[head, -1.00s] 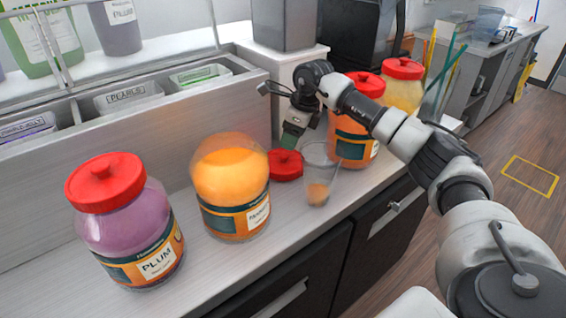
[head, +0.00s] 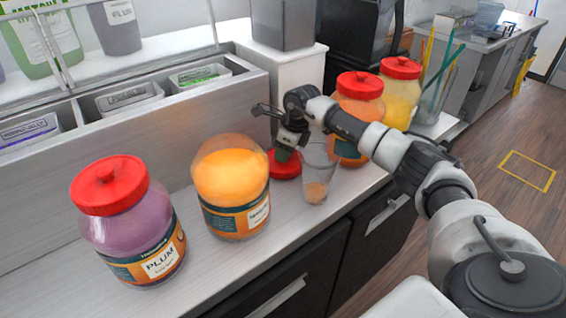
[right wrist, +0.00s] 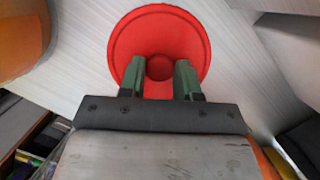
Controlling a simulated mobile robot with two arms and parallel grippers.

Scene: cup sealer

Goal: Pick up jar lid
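The red jar lid (head: 284,168) lies flat on the counter between the open orange jar (head: 232,184) and a clear cup (head: 317,180). My right gripper (head: 284,152) is pointed down over the lid and hides part of it in the head view. In the right wrist view the lid (right wrist: 160,32) shows its round knob (right wrist: 160,68) between the green fingertips of my right gripper (right wrist: 160,76). The fingers are apart, one on each side of the knob; I cannot tell whether they touch it. My left gripper is not in view.
A purple plum jar (head: 130,225) with a red lid stands at the front left. More lidded jars (head: 359,110) stand behind the cup, near my right arm. A white block (head: 288,88) and a bin row (head: 125,97) border the counter's back.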

